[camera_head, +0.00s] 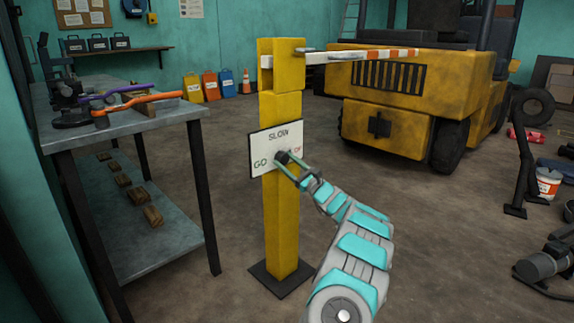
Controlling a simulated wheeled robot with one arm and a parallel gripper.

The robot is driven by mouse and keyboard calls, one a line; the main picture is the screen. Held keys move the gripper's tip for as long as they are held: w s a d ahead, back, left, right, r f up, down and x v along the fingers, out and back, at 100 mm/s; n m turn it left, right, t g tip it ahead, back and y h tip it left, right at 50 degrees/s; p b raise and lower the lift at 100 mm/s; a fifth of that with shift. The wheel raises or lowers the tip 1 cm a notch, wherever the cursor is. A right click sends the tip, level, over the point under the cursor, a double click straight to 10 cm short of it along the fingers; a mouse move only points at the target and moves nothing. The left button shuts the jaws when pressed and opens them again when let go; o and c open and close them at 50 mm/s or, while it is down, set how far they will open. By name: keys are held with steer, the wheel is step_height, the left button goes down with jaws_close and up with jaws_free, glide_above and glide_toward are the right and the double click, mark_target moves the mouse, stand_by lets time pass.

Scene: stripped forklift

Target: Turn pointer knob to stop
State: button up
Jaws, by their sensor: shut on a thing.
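A white sign plate (263,143) is mounted on a yellow post (284,220). It reads SLOW at the top and GO at the left. Lettering at the right is partly hidden and seems to end in OP. The dark pointer knob (283,157) sits low on the plate, around its middle. My gripper (285,160) reaches it from the lower right and is shut on the knob. The fingers hide much of the knob, and I cannot tell exactly which word its pointer faces.
A striped barrier arm (350,55) extends right from the post top. A yellow forklift body (415,85) stands behind. A metal workbench (125,128) with tools is at the left. Open floor surrounds the post base (282,279); loose parts lie at the right.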

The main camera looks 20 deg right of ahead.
steer(key=shift+m+h, duration=0.5)
steer(key=shift+m, duration=0.6)
steer(key=shift+t, duration=0.3)
steer(key=o, duration=1.4)
steer(key=shift+v, duration=3.9)
steer(key=shift+a, duration=0.1)
